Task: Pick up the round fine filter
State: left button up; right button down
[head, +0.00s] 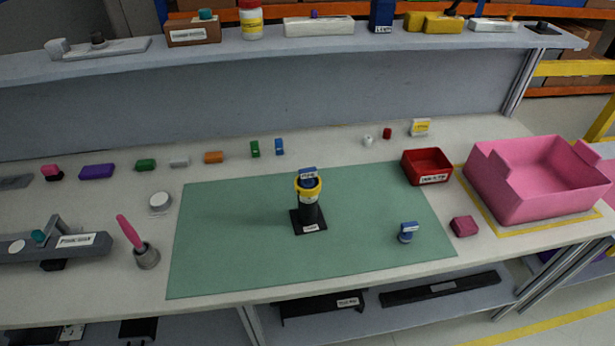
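A round white disc with a grey rim (160,200) lies on the table just left of the green mat (240,240). It looks like the round fine filter, but I see no readable label on it. A black cylinder with a yellow collar (308,205) stands upright on a black base on the mat, with a small blue labelled part on top. A small blue-and-grey part (406,233) stands near the mat's right edge. Neither of my grippers is in view.
A grey cup with a pink-handled tool (146,258) and a long grey labelled fixture (70,242) are near the disc. A red bin (427,168) and pink crate (545,205) stand right. Small coloured blocks line the back. Much of the mat is clear.

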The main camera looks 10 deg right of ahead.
aim_at(306, 174)
jog(key=l+u, duration=0.35)
jog(key=k+l+u, duration=0.1)
jog(key=u, duration=0.25)
jog(key=k+l+u, duration=0.15)
jog(key=l+u, duration=0.2)
